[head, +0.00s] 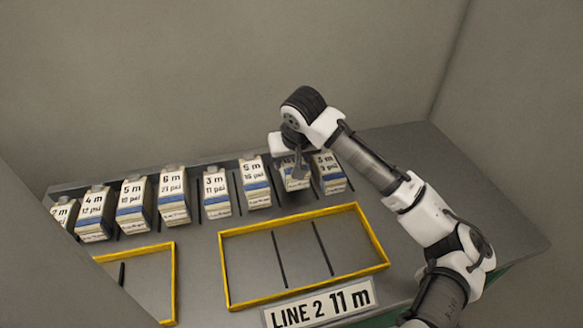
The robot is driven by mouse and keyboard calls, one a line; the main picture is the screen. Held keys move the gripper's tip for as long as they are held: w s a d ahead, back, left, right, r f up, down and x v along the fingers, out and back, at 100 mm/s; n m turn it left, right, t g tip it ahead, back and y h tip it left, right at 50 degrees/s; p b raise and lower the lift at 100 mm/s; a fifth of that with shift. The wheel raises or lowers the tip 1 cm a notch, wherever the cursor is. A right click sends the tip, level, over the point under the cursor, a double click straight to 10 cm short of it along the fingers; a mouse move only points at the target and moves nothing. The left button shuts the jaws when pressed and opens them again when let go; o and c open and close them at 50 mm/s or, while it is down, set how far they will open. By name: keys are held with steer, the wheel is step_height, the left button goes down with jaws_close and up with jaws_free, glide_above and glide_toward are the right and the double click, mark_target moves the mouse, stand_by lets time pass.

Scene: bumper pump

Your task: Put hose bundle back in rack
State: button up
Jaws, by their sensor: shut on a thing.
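A row of hose bundles stands along the back of the table as white, blue-banded boxes with printed labels. My gripper (296,172) points down and is shut on one hose bundle (293,184), second from the right end. The gripper partly hides this bundle's label. The held bundle stands in line with the row, between the "5 m" bundle (256,181) and the "3 m" bundle (328,172). The rack (236,193) shows as thin dark dividers between the bundles. I cannot tell whether the held bundle rests on the table.
A yellow-framed tray (303,212) with two dark dividers is empty, in front of the row. A "LINE 2 11 m" sign (320,304) stands at its front. Another yellow frame (173,280) is at left, partly behind a grey panel (60,270). The table's right side is clear beyond my arm.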

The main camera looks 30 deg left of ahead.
steer(key=shift+f, duration=1.65)
steer(key=shift+f, duration=0.2)
steer(key=o, duration=1.2)
steer(key=shift+o, duration=0.2)
steer(key=shift+r, duration=0.2)
steer(key=b+v, duration=0.1)
steer(key=v, duration=1.1)
